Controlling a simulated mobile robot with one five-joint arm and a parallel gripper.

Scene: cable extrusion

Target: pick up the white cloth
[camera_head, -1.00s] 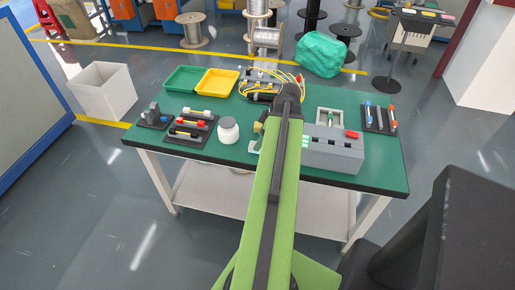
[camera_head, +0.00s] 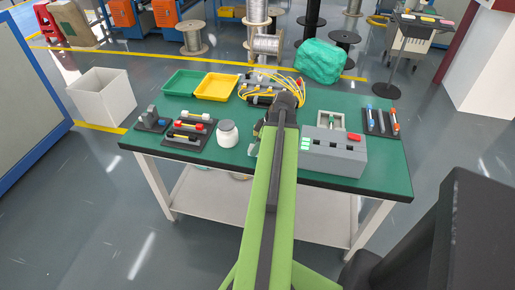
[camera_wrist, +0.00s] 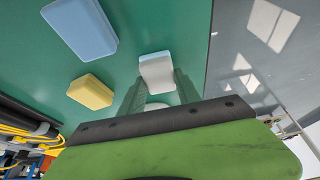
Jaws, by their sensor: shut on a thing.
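The white cloth (camera_wrist: 157,72) shows in the wrist view as a small pale, folded pad at the tips of my gripper (camera_wrist: 159,88). My gripper's two greenish fingers are shut on it, one on each side. Whether the cloth still touches the green table top is unclear. In the head view my arm covers most of the gripper, and I cannot make out the cloth there.
A blue block (camera_wrist: 80,27) and a yellow block (camera_wrist: 90,92) lie left of the cloth. The green table (camera_head: 225,165) also bears a white jar (camera_head: 227,134), a grey box (camera_head: 334,152), yellow cables (camera_head: 272,86) and trays. The table edge is close by.

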